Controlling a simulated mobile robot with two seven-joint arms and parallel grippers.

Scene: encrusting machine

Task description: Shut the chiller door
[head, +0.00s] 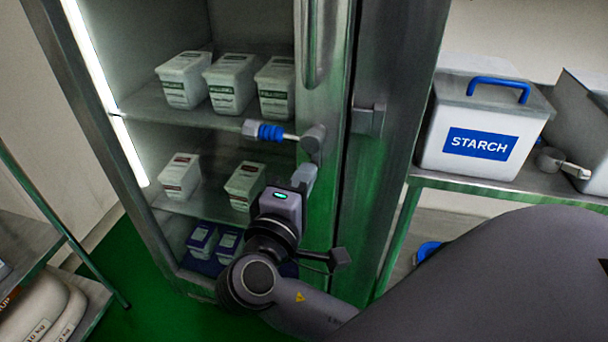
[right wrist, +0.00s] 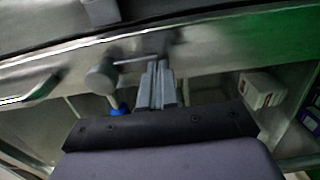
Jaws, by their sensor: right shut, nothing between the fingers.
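The chiller door (head: 322,210) is a steel-edged panel with a vertical bar handle (head: 312,45). A dark gap runs between its right edge and the steel frame beside it; I cannot tell whether it is fully closed. A latch lever with a blue grip (head: 270,131) points left from its round pivot (head: 313,138), clear of the catch (head: 368,120) on the frame. My right gripper (head: 306,174) is shut and empty, just below the pivot at the door's face. In the right wrist view its fingers (right wrist: 160,68) point at the steel edge; contact is unclear. My left gripper is out of view.
Inside the chiller, white tubs (head: 229,82) stand on shelves, with dark blue packs (head: 202,238) at the bottom. A starch bin (head: 483,125) stands on a bench at right. A rack with sacks (head: 40,300) is at lower left. Green floor (head: 110,265) lies between.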

